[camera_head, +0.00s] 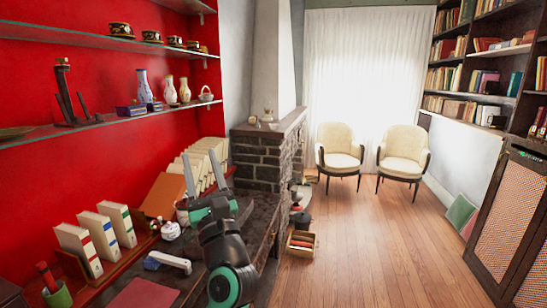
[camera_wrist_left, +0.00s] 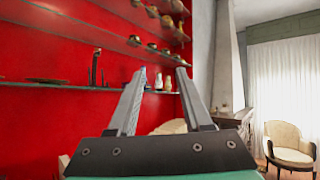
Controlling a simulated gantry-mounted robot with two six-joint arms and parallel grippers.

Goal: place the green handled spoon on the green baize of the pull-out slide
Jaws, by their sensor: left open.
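My left gripper (camera_head: 199,158) is raised over the dark desk, its two fingers pointing up and spread apart with nothing between them. In the left wrist view its open jaws (camera_wrist_left: 160,74) face the red wall and the glass shelves. I cannot make out a green handled spoon in either view. I cannot make out the pull-out slide or its green baize either. My arm hides part of the desk. My right gripper is not in view.
White books (camera_head: 80,250) stand on the desk's left, near a green cup (camera_head: 57,296) holding something red. Glass shelves (camera_head: 120,122) with vases overhang the left. Open wooden floor (camera_head: 345,245) lies right.

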